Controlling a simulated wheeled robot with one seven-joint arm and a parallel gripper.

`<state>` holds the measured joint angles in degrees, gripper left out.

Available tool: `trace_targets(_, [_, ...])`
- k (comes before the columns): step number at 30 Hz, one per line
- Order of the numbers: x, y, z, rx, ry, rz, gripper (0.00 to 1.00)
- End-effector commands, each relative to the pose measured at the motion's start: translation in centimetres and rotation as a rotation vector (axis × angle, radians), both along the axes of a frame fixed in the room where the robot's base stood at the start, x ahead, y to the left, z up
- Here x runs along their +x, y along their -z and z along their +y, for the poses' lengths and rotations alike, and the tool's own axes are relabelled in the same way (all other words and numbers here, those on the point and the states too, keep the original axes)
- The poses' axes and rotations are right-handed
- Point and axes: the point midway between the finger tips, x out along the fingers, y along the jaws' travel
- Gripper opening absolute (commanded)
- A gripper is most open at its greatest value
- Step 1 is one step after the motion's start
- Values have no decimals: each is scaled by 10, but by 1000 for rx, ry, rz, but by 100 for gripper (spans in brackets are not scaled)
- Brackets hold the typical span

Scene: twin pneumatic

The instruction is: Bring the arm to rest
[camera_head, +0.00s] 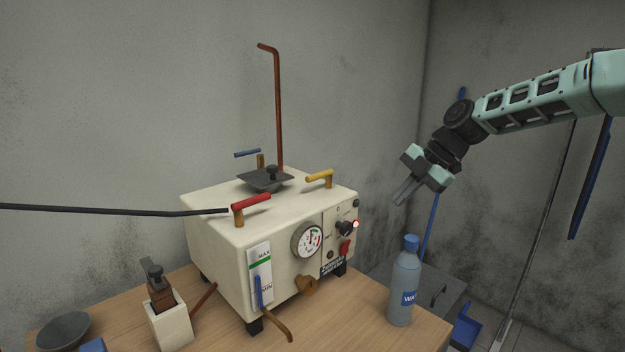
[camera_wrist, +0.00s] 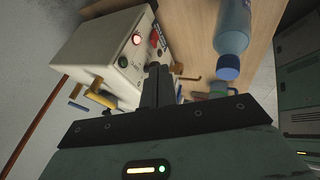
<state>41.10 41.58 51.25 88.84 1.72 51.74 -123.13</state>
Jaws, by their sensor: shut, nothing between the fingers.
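My gripper (camera_head: 404,193) is at the right of the head view, held in the air above and behind the water bottle. Its fingers are together with nothing between them, pointing down and left. It also shows in the wrist view (camera_wrist: 157,72), its fingers shut in front of the machine. The cream machine (camera_head: 215,240) stands on the wooden table, apart from my gripper. It has a pressure gauge, a red lit lamp, and red, yellow and blue handles on top. The machine also shows at the upper left of the wrist view (camera_wrist: 90,50).
A blue-capped water bottle (camera_head: 404,290) stands upright at the table's right end. A white holder (camera_head: 168,325) with a tool and a dark bowl (camera_head: 62,331) are at the left front. A grey box (camera_head: 440,290) and blue dustpan (camera_head: 466,327) are beyond the table. The air around my gripper looks clear.

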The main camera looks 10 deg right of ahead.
Motion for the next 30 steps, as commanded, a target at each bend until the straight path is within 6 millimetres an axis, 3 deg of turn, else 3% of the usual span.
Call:
trace_targets(5, [-49, 9, 76, -73, 85, 165, 0])
trace_targets(9, [-122, 21, 138, -182, 270, 332, 0])
trace_targets(12, [-176, 28, 165, -254, 437, 416, 0])
trace_targets(16, [-246, 35, 181, -323, 681, 487, 0])
trace_targets(21, [-328, 42, 178, -347, 1013, 535, 0])
trace_targets(25, [-372, 47, 166, -328, 1216, 560, 0])
trace_targets(30, [-398, 51, 155, -303, 1358, 581, 0])
